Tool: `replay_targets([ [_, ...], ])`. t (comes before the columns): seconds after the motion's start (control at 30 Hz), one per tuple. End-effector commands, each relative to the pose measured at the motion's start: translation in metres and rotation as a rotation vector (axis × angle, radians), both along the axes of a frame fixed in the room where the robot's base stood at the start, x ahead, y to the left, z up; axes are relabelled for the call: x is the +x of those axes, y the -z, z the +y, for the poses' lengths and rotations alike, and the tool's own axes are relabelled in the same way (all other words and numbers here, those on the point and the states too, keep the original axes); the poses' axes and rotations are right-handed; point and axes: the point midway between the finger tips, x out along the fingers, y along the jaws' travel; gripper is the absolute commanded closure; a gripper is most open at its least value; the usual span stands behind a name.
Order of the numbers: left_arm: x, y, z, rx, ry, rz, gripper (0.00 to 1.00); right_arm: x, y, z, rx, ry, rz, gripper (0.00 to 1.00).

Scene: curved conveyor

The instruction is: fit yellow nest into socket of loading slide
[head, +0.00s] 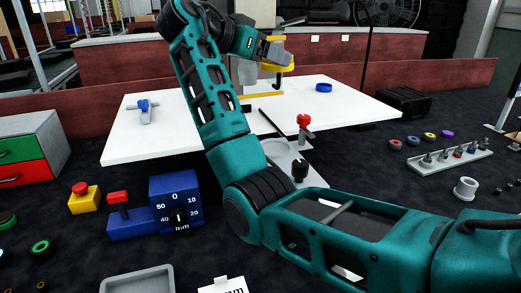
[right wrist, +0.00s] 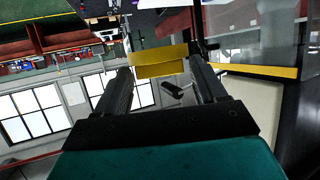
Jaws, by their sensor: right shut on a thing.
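My right gripper (head: 274,54) is shut on the yellow nest (head: 279,67), a small yellow piece held above the white table beside a grey upright machine. In the right wrist view the yellow nest (right wrist: 160,62) spans the gap between the two dark fingers. A yellow strip (head: 262,95) lies below it at the foot of the machine. It may belong to the loading slide, but my arm covers part of that area and the socket cannot be made out. The nest is apart from this strip. My left gripper does not show in either view.
The white table (head: 165,130) holds a blue-handled part (head: 145,110) and a blue ring (head: 323,88). A red-knobbed lever (head: 304,122) stands at its front. A grey rack (head: 440,158) lies at right.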

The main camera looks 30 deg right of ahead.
Motion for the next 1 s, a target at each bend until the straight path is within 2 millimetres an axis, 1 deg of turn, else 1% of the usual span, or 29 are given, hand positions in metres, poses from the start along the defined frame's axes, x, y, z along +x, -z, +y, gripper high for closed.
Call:
replay_targets([
  [0.07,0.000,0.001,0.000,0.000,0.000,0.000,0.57,-0.001,0.009,0.001,-0.001,0.005,0.003,0.61],
  [0.17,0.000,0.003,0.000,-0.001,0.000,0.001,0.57,-0.001,0.031,0.001,-0.001,0.004,0.006,0.61],
  [0.3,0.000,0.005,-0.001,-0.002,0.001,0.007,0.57,-0.001,0.069,0.000,-0.001,0.005,0.007,0.61],
  [0.5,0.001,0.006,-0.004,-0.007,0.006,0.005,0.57,-0.001,0.121,0.000,0.000,0.003,0.007,0.61],
  [0.6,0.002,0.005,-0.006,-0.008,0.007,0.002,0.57,-0.001,0.140,0.000,-0.002,0.003,0.004,0.61],
  [0.7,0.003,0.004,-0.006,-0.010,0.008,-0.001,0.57,-0.001,0.151,0.000,-0.002,0.002,0.002,0.61],
  [0.87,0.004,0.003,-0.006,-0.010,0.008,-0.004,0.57,-0.001,0.161,0.000,-0.001,0.003,0.002,0.61],
  [1.0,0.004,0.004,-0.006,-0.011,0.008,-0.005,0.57,-0.001,0.181,0.000,-0.001,0.002,0.005,0.61],
])
